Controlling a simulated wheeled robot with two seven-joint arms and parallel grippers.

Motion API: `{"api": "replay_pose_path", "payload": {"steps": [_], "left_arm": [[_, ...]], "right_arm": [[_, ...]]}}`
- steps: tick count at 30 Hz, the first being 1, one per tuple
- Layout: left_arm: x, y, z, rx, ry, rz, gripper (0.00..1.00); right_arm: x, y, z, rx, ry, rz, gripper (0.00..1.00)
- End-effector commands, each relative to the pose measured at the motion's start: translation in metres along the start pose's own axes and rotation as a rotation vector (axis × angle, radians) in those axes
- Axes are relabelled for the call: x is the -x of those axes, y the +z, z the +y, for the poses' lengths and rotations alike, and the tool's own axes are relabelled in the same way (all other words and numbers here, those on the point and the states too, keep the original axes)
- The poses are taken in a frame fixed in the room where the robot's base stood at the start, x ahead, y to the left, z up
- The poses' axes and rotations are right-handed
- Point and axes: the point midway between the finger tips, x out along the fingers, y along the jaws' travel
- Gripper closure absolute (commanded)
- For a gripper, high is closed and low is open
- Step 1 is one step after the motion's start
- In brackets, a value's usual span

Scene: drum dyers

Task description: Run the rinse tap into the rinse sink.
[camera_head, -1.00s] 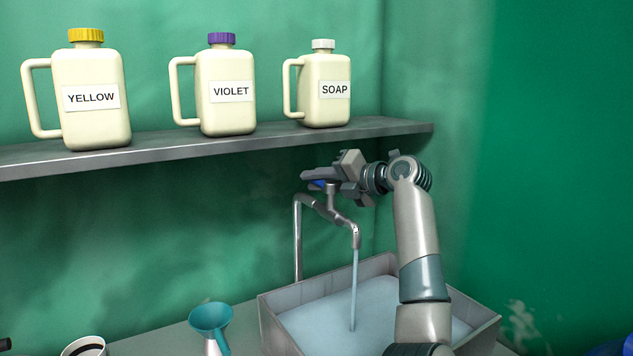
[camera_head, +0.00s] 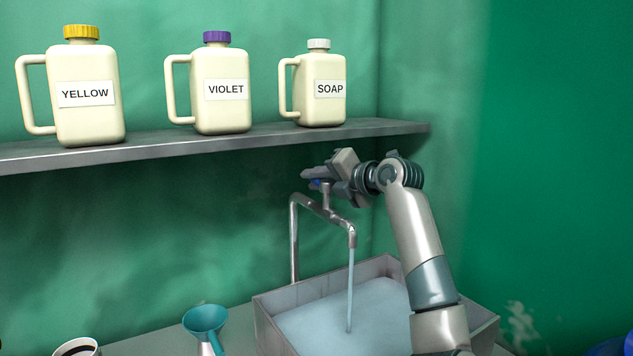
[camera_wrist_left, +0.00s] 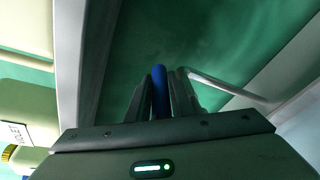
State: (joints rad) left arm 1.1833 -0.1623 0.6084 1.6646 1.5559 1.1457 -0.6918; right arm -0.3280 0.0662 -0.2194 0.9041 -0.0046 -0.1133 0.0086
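The rinse tap (camera_head: 325,205) is a grey pipe with a bent spout over the rinse sink (camera_head: 283,299). A stream of water (camera_head: 350,290) falls from the spout into the sink, where pale water stands. My left gripper (camera_head: 312,177) is at the blue tap handle (camera_head: 316,184) on top of the tap. In the left wrist view the blue handle (camera_wrist_left: 159,90) sits between the two close fingers of the left gripper (camera_wrist_left: 170,85), which look shut on it. Part of the handle is hidden by the fingers. My right gripper is not in view.
A grey shelf (camera_head: 220,141) above the tap holds the yellow (camera_head: 85,115), violet (camera_head: 222,112) and soap (camera_head: 318,105) jugs. A teal funnel (camera_head: 205,318) and a cup (camera_head: 76,347) stand left of the sink. A green wall is behind.

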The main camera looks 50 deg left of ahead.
Motion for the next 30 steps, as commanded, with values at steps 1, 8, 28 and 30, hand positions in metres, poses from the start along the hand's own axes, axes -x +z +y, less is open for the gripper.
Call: {"api": "replay_pose_path", "payload": {"steps": [1, 8, 28, 30], "left_arm": [[0.0, -0.001, -0.001, -0.001, 0.0, 0.002, 0.67], [0.0, -0.001, 0.0, -0.001, 0.0, 0.002, 0.63], [0.064, 0.0, -0.002, 0.0, -0.003, -0.002, 0.63], [0.078, 0.0, -0.001, 0.0, -0.002, -0.002, 0.63]], "right_arm": [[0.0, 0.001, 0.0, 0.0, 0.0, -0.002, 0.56], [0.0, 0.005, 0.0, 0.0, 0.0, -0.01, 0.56], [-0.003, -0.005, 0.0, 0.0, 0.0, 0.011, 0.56], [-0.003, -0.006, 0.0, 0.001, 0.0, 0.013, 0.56]]}}
